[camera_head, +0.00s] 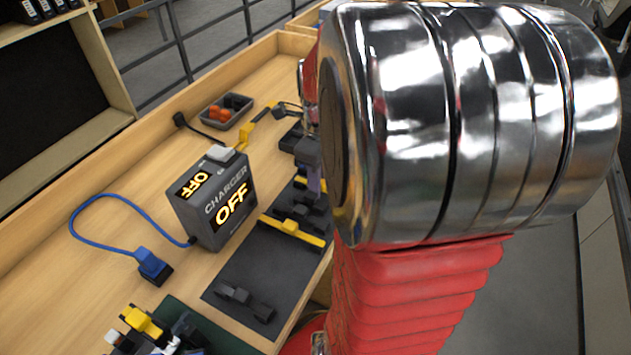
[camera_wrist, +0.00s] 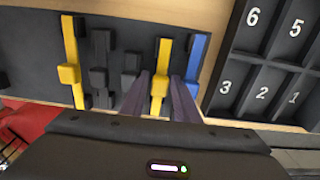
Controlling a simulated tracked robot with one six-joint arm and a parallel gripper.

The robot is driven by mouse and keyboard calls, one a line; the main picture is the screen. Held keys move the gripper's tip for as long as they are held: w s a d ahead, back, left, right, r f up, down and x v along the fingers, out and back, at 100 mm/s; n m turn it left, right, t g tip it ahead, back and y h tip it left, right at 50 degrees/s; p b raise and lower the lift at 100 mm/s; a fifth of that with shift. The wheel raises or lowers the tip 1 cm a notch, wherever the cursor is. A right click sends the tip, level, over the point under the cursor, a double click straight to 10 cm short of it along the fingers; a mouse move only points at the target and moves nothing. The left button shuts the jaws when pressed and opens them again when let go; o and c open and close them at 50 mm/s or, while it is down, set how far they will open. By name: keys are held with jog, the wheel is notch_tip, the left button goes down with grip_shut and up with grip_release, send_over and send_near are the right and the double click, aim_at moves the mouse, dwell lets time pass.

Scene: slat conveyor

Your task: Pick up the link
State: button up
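Several bar-like pieces lie side by side on a dark mat (camera_head: 225,289); I cannot tell for certain which is the link. In the wrist view my gripper (camera_wrist: 162,98) is open, its two purple-grey fingers on either side of a yellow bar with a block at its middle (camera_wrist: 160,78). Whether they touch it is unclear. To the left are a black piece (camera_wrist: 131,69), a dark grey piece (camera_wrist: 101,65) and another yellow bar (camera_wrist: 69,73); a blue bar (camera_wrist: 197,70) is to the right. In the head view, my arm hides most of the gripper.
A charger box reading OFF (camera_head: 215,200) stands left of the mat, with a blue cable and plug (camera_head: 151,264). A small tray (camera_head: 228,111) holds orange and black parts. A numbered black organizer (camera_wrist: 268,65) is at right in the wrist view. A loose dark piece (camera_head: 244,301) lies on the mat.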

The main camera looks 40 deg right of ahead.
jog(key=shift+c, duration=0.4)
grip_shut()
jog(key=shift+r, duration=0.1)
notch_tip(320, 180, up, 10)
jog(key=shift+f, duration=0.1)
dwell(0.7)
dwell(0.5)
notch_tip(320, 180, up, 5)
jog(key=n, duration=1)
jog(key=shift+d+f, duration=0.1)
jog(key=shift+f, duration=0.1)
